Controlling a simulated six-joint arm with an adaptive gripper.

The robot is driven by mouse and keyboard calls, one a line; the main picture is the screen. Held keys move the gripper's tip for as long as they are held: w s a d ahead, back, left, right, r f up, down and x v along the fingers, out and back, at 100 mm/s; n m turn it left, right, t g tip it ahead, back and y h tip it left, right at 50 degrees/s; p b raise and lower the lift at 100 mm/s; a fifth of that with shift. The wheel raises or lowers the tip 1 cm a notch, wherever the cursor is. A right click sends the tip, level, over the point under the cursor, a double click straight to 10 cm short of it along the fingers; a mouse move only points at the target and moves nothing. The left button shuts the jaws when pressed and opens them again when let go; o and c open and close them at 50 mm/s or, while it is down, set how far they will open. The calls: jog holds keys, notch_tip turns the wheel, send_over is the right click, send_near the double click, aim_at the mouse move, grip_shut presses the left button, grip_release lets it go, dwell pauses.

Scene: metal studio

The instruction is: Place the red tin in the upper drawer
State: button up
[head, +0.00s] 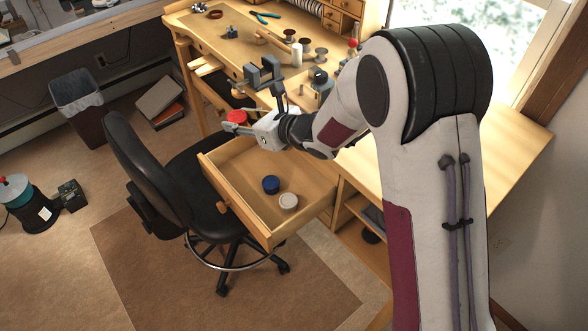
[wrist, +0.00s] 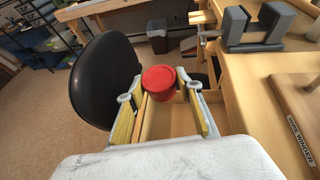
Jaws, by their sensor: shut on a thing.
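The red tin (wrist: 159,82) is held between the fingertips of my gripper (wrist: 165,92) in the wrist view. In the head view the tin (head: 237,117) shows at the end of my gripper (head: 238,126), above the far left part of the open upper drawer (head: 217,193). My gripper is shut on the tin. The drawer is pulled out from the bench.
A black office chair (head: 150,170) stands close to the left of the drawer. The workbench top (head: 215,45) behind holds a vise (head: 265,72), spools and tools. A shelf (head: 362,212) lies below the bench to the right. The drawer floor left of the tins looks clear.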

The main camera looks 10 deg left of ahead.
send_over(251, 179)
jog(key=shift+s+f, duration=0.1)
jog(key=shift+f, duration=2.35)
notch_tip(251, 179, down, 6)
jog(key=shift+f, duration=0.2)
jog(key=shift+f, duration=1.75)
jog(key=shift+f, duration=0.65)
jog(key=o, duration=1.1)
